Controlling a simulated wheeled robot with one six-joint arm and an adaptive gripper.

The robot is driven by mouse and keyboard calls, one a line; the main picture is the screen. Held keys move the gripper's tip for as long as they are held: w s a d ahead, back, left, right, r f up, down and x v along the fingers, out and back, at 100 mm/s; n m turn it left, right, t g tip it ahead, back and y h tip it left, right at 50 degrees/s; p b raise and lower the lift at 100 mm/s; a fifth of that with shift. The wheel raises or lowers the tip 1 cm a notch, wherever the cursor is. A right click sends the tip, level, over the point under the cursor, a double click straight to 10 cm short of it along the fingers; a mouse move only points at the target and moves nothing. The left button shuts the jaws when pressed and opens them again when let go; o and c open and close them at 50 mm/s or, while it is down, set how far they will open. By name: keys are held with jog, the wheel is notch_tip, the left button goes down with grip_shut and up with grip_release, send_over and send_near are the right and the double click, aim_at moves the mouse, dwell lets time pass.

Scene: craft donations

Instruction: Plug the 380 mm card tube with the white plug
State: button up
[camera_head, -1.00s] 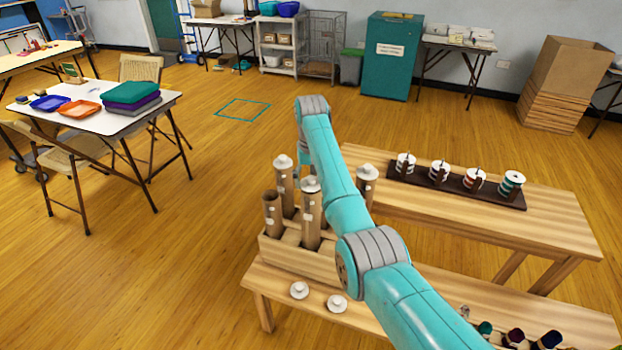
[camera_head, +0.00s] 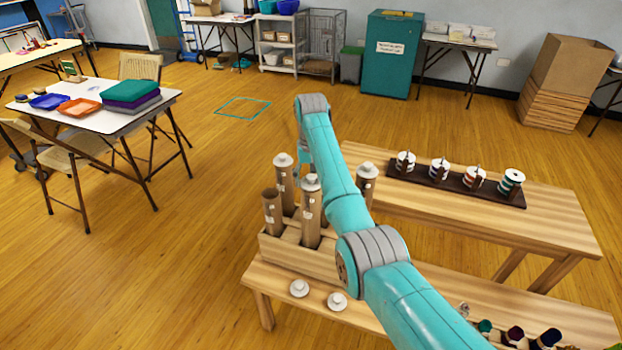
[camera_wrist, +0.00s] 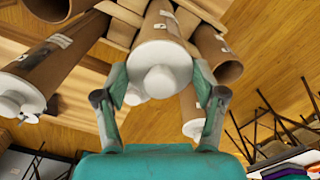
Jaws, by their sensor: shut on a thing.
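My gripper (camera_wrist: 160,82) is shut on a white plug (camera_wrist: 158,68) with a round knob, one finger on each side. The plug sits at the mouth of a brown card tube (camera_wrist: 160,22) and covers its end; I cannot tell how deep it is in. The tubes stand in a wooden crate (camera_head: 290,253). Plugs top a back left tube (camera_head: 285,188), a front middle tube (camera_head: 311,225) and a right tube (camera_head: 366,190). A front left tube (camera_head: 272,215) is open. Tube labels are too small to read.
Two loose white plugs, a left one (camera_head: 299,288) and a right one (camera_head: 337,302), lie on the near bench (camera_head: 262,285). A dark rack (camera_head: 455,186) with several spools stands on the bench behind. The floor left of the crate is clear.

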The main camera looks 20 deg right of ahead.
aim_at(311, 176)
jog(key=shift+r, duration=0.75)
dwell(0.3)
jog(key=shift+f, duration=1.2)
dwell(1.0)
jog(key=o, duration=0.5)
jog(key=shift+r, duration=0.1)
jog(key=shift+r, duration=5.4)
